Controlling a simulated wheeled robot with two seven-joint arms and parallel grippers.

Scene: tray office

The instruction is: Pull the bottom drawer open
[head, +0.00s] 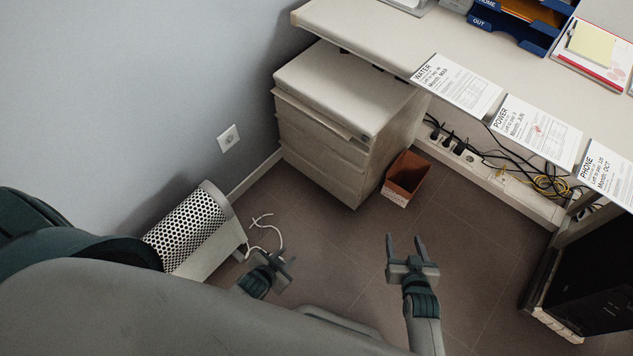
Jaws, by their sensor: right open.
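A pale drawer cabinet (348,88) stands against the wall, under the left end of the desk. Its stacked drawer fronts face the lower left of the head view. The bottom drawer (316,177) is the lowest front, close to the floor, and looks closed. My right gripper (406,240) is open and empty, above the floor to the lower right of the cabinet and apart from it. My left gripper (278,262) is below the cabinet in the view, also apart from it. Its finger gap is not clear.
A brown bin (405,178) stands right of the cabinet. A perforated white unit (189,230) and a loose white cable (276,236) are at the left. The desk (383,34) carries papers and trays. Dark floor (335,245) is clear before the cabinet.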

